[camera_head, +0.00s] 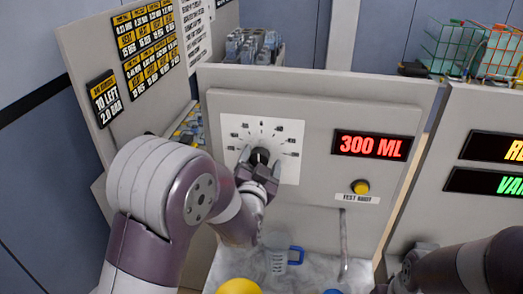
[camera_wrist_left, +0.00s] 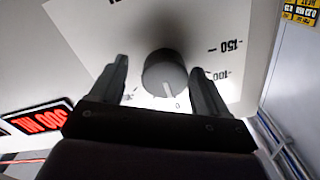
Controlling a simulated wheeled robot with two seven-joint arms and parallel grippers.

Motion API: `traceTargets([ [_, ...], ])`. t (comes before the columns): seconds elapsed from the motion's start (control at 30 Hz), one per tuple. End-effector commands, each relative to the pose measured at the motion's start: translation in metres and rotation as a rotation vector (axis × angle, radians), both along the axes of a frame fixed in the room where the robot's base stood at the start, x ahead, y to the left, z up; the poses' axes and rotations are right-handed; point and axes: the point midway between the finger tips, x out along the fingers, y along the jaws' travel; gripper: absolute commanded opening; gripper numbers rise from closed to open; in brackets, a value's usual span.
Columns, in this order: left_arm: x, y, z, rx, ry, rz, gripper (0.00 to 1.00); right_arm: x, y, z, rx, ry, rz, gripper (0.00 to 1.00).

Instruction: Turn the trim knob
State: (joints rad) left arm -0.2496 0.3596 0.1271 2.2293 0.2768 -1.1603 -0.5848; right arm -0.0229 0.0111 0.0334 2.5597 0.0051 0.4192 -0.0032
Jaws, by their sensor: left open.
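The trim knob (camera_head: 260,156) is a dark round knob on a white dial plate (camera_head: 290,130) on the grey panel. In the left wrist view the knob (camera_wrist_left: 165,74) looks grey, with a light pointer line directed at the 0 mark. My left gripper (camera_head: 260,172) is at the dial, just in front of the knob. In the wrist view its open fingers (camera_wrist_left: 163,80) stand on either side of the knob, with visible gaps. Contact is not visible. My right arm (camera_head: 460,265) enters at the lower right; its gripper is not clearly visible.
A red display (camera_head: 372,145) reads 300 ML. Below it are a yellow button (camera_head: 360,187) labelled TEST SHOT and a thin spout (camera_head: 344,245). A blue-handled jug (camera_head: 285,257) stands below the panel. Another panel (camera_head: 490,130) with displays is at the right.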

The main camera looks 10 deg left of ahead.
Motion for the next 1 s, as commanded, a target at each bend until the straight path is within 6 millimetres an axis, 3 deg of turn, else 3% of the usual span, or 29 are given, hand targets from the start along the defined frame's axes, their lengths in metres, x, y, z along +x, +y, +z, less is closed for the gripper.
traceTargets([
  [0.13, 0.0113, 0.0005, 0.0005, 0.0, 0.001, 0.0, 0.76, -0.0002, 0.0001, 0.0061, 0.0, 0.0, 0.0, 0.0],
  [0.43, 0.0138, 0.0002, -0.001, 0.0, 0.001, 0.0, 0.76, -0.0002, 0.0001, 0.0057, 0.0, 0.0, 0.0, 0.0],
  [0.47, 0.0138, 0.0001, -0.0009, 0.0, 0.001, 0.0, 0.69, -0.0002, 0.0001, 0.0057, 0.0, 0.0, 0.0, 0.0],
  [0.6, 0.0136, 0.0, -0.0009, 0.0, 0.0, -0.001, 0.24, -0.0002, 0.0001, 0.0057, 0.0, 0.0, 0.0, 0.0],
  [1.0, 0.0133, 0.0001, -0.0032, -0.031, 0.0, 0.0, 0.21, -0.0001, 0.0001, -0.0019, 0.0, 0.0, 0.0, 0.0],
])
